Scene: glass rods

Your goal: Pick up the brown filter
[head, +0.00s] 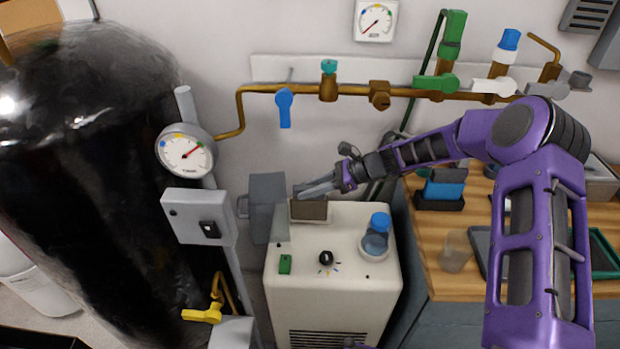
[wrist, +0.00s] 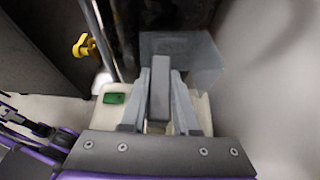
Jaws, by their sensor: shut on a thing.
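The brown filter (head: 309,210) is a flat, dark brown panel with a paler edge. In the head view it stands upright at the back left top of the white machine (head: 333,265). My gripper (head: 302,190) reaches in from the right, with its fingers at the filter's top. In the wrist view my gripper (wrist: 159,90) has its two grey fingers closed on the sides of a narrow grey-brown bar (wrist: 160,85), which looks like the filter seen edge-on. I cannot tell whether the filter's lower edge is clear of the machine.
A grey translucent box (head: 266,205) stands close to the filter's left. A blue-capped flask (head: 376,238) is on the machine's right side. A gauge (head: 186,153) and black tank (head: 90,170) are at left. Brown pipes (head: 300,88) run along the wall above.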

